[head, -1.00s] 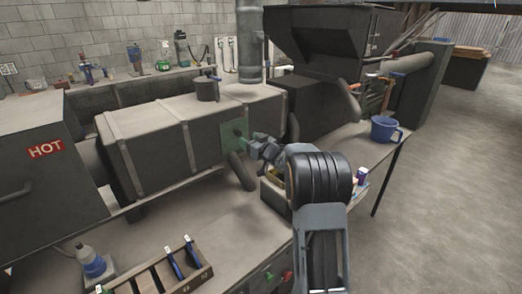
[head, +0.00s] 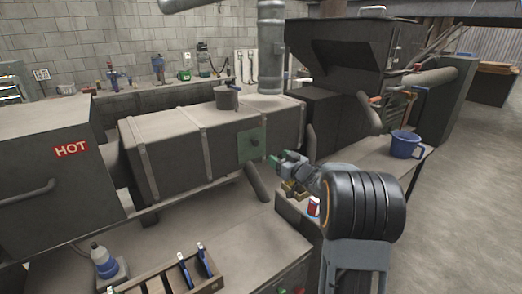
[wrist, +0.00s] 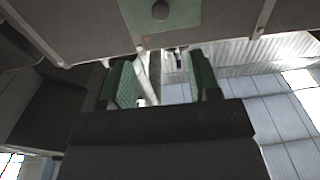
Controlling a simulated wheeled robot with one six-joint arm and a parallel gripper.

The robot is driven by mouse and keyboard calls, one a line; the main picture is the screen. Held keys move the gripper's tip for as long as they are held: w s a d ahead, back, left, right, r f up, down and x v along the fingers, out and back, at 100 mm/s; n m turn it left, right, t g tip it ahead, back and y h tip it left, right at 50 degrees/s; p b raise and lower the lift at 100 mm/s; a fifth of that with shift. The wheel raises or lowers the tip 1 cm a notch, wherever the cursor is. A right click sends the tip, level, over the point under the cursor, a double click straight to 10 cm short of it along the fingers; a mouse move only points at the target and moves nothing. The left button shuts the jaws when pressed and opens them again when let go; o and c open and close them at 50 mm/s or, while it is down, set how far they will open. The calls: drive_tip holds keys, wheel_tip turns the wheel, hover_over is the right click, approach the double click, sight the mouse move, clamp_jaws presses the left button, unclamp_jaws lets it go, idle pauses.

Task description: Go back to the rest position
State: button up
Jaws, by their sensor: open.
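My gripper (head: 275,160) is in front of the long dark machine (head: 170,145), just right of and below a green plate (head: 248,150) with a dark round knob on its side. The gripper looks apart from the plate. In the wrist view my gripper (wrist: 162,80) shows two green-padded fingers spread apart, with nothing held between them. The green plate (wrist: 165,18) and its knob are at the top of that view, beyond the fingertips.
A blue mug (head: 405,145) stands on the bench at the right. A dark pipe (head: 257,183) slants below the plate. Open floor lies to the right.

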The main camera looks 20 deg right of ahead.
drive_tip(key=s+a+f+m+g+h, duration=0.1)
drive_tip(key=s+a+g, duration=0.3)
drive_tip(key=s, duration=0.6)
drive_tip(key=s+a+f+m+g+h, duration=0.1)
drive_tip(key=s+a+g, duration=0.4)
drive_tip(key=s, duration=0.5)
drive_tip(key=s+a+f+m+g+h, duration=0.1)
drive_tip(key=s+a+f+g+h, duration=0.2)
drive_tip(key=s+a, duration=0.3)
drive_tip(key=s+f+g, duration=0.1)
drive_tip(key=s, duration=0.3)
drive_tip(key=shift+s+f+g, duration=0.2)
drive_tip(key=shift+f+g, duration=0.15)
drive_tip(key=shift+g, duration=0.05)
drive_tip(key=shift+a, duration=0.1)
